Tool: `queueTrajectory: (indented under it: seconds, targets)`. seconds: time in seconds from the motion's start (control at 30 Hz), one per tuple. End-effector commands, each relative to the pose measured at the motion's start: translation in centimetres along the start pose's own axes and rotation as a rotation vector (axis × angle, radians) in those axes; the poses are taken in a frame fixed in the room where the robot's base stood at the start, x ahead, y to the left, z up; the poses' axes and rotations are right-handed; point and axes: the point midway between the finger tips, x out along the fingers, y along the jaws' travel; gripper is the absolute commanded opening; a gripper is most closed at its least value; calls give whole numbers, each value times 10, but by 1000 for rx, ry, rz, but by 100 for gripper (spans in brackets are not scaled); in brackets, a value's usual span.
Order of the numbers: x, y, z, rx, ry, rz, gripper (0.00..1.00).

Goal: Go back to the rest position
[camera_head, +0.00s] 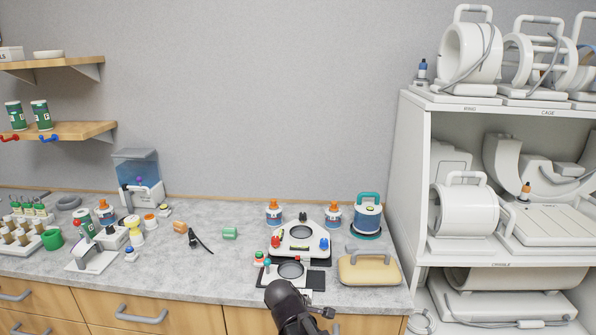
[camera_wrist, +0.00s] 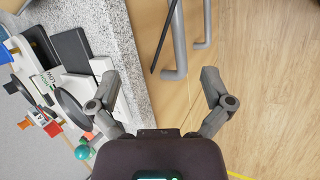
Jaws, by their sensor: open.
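My gripper (camera_wrist: 160,92) is open and empty in the wrist view. Its two grey fingers are spread over the counter's front edge, with a drawer front and wood floor beyond. In the head view my dark arm (camera_head: 285,300) reaches up from the bottom, at the front edge of the counter. It is just in front of a white device (camera_head: 300,236) with a round opening and a second round plate before it. The fingertips are hard to make out in the head view.
The grey counter (camera_head: 180,265) holds several bottles and small tools on the left. A cream case (camera_head: 370,270) lies right of the device, with a teal-topped canister (camera_head: 368,215) behind it. A white shelf unit (camera_head: 415,150) stands at the right. Drawer handles (camera_wrist: 177,45) protrude below the counter edge.

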Motion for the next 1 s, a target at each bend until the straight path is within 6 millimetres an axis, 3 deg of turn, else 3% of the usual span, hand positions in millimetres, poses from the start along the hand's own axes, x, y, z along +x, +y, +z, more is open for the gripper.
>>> queueTrajectory:
  seconds: [0.03, 0.2, 0.6, 0.8, 1.0]
  targets:
    - [4, -1, 15, 78, -3, -35, 100]
    - [16, -8, 53, 341, -14, -154, 100]
    - [28, -30, 129, 942, -79, -426, 100]
    - [28, -40, 154, 1163, -119, -529, 100]
    - [27, -44, 160, 1250, -138, -571, 100]
